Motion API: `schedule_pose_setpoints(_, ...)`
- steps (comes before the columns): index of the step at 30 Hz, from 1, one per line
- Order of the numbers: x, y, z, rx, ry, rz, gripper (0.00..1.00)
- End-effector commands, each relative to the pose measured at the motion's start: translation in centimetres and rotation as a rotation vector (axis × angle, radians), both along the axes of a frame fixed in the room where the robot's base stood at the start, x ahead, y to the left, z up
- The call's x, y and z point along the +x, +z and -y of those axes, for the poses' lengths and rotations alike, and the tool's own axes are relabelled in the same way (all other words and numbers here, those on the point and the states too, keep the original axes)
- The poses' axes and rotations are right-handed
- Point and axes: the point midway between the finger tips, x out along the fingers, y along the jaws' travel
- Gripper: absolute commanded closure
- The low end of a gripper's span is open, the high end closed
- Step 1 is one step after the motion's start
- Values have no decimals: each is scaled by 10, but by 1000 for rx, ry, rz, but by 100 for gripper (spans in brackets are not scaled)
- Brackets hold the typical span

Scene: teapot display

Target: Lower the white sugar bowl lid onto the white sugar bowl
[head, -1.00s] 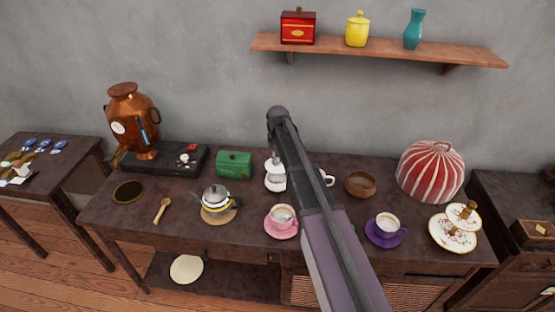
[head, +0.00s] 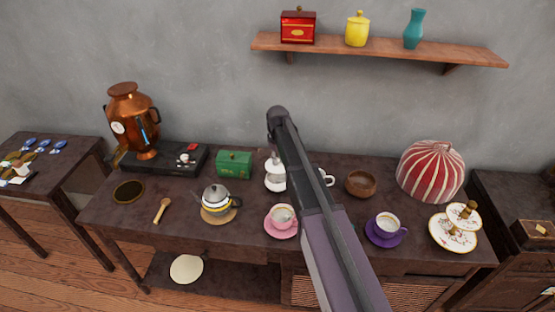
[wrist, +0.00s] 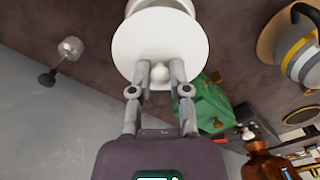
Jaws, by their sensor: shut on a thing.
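My gripper (wrist: 160,76) is shut on the knob of the white sugar bowl lid (wrist: 160,38) in the wrist view. The lid is a wide white disc. The white sugar bowl (wrist: 160,5) shows only in part past the lid's edge, at the top of that view. In the head view, the white sugar bowl (head: 275,183) stands at the middle of the table, partly covered by my arm. My gripper is hidden behind my arm there. I cannot tell whether the lid touches the bowl's rim.
A green box (head: 234,164) stands left of the bowl, and a teapot (head: 215,198) is at the front left. A pink cup (head: 282,216) stands in front. A wooden bowl (head: 360,184) and a purple cup (head: 387,224) are to the right. A shelf (head: 380,50) hangs above.

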Motion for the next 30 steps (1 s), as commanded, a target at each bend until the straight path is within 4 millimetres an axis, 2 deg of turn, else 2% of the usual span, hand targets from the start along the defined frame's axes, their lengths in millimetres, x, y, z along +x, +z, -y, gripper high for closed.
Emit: schedule_pose_setpoints(30, 0, -28, 0, 0, 0, 0, 100)
